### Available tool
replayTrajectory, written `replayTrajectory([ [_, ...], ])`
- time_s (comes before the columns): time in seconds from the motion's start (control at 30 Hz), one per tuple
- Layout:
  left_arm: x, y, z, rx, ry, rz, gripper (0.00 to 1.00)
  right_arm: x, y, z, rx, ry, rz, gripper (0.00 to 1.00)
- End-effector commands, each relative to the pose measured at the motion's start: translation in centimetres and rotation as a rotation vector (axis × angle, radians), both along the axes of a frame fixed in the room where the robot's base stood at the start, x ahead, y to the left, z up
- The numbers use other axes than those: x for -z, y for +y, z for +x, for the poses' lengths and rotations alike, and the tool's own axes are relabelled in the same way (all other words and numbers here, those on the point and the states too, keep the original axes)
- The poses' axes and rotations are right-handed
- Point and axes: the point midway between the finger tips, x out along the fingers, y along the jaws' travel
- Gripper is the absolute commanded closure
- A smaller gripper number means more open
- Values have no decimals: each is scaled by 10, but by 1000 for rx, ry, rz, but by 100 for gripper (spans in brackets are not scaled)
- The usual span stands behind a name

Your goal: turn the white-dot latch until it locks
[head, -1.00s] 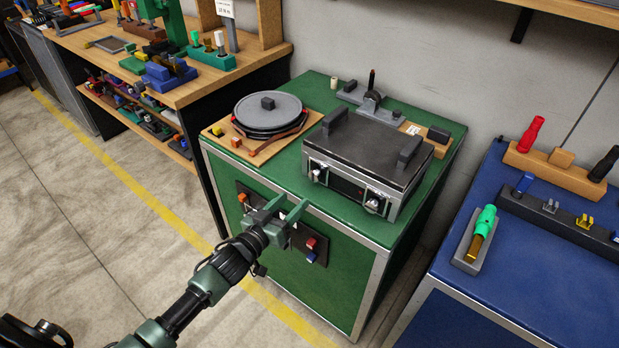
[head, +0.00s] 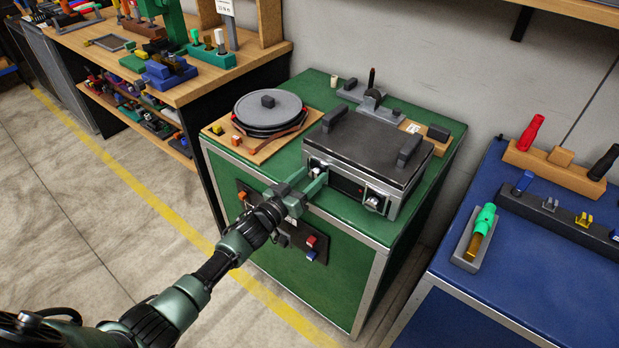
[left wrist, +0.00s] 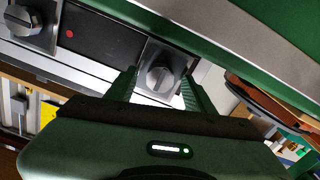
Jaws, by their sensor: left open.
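The grey box (head: 365,150) with a dark lid stands on the green cabinet and has two latch knobs on its front. The left-hand knob is mostly hidden behind my left gripper (head: 308,181) in the head view. In the left wrist view this knob (left wrist: 160,76) is a round grey dial with a raised bar on a square plate. It shows between the two open green fingers of my left gripper (left wrist: 157,88); I cannot tell whether they touch it. The other knob (head: 374,201) also shows in the left wrist view (left wrist: 30,26). I cannot make out a white dot on either. My right gripper is not in view.
A round dark press (head: 268,112) on a wooden board stands left of the box. A panel with coloured blocks (head: 311,247) is on the cabinet front below my arm. A blue table (head: 540,270) stands right. The floor in front is clear.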

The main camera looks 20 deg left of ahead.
Motion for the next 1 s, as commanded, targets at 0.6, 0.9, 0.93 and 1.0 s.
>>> replayTrajectory([
  [0.6, 0, 0, 0, 0, -6, 16, 100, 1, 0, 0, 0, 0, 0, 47],
  [0.9, 1, 0, 0, -1, -54, 152, 100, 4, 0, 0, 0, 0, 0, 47],
  [0.93, 1, 0, 0, -1, -63, 174, 100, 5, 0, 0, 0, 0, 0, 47],
  [1.0, 1, 0, -1, -1, -84, 230, 100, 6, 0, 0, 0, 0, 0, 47],
])
